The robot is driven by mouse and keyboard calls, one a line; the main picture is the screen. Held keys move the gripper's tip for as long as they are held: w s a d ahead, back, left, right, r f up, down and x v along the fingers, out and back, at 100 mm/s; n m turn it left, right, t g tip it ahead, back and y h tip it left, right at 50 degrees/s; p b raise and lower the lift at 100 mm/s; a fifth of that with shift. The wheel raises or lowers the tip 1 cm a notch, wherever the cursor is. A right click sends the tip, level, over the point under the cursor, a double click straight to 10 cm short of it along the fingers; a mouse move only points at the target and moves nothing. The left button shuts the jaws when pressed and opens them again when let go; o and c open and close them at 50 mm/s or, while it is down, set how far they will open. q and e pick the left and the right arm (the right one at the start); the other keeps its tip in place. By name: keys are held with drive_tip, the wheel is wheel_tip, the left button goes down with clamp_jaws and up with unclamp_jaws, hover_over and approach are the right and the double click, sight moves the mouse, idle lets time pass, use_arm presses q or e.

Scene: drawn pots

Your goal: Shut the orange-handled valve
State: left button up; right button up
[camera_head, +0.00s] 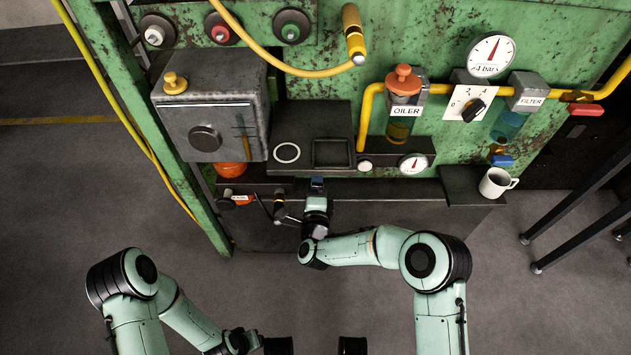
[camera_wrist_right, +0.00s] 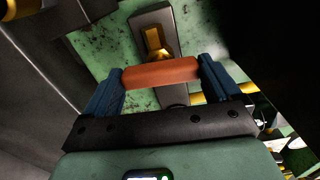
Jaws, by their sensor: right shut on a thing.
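The valve's orange handle (camera_wrist_right: 162,72) shows in the right wrist view as a short bar in front of a brass body (camera_wrist_right: 155,40) on a dark plate. My right gripper (camera_wrist_right: 162,76) has its blue fingers at both ends of this bar and is shut on it.
An orange piece with a white tag (camera_head: 240,199) sits left of my right gripper. A red handle (camera_head: 586,109) and a blue handle (camera_head: 502,160) are at the right. A white mug (camera_head: 496,182) stands near the ledge's right end. The floor in front is clear.

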use_arm(q)
drive_tip(key=shift+w, duration=0.1)
use_arm(e)
drive_tip(key=shift+w+r+n, duration=0.15)
drive_tip(key=shift+r+n, duration=0.1)
drive_tip(key=shift+n, duration=0.35)
drive_tip(key=o, duration=0.8)
drive_tip(key=shift+c, duration=0.2)
drive_tip(key=shift+f, duration=0.15)
use_arm(q)
drive_tip(key=shift+t, duration=0.5)
drive_tip(key=r, duration=0.1)
drive_tip(key=w+r+p, duration=0.1)
drive_tip(key=w+d+r+p, duration=0.1)
drive_tip(key=r, duration=0.1)
drive_tip(key=shift+d, duration=0.1)
use_arm(e)
drive_tip(key=s, duration=1.3)
drive_tip(key=shift+s, duration=0.2)
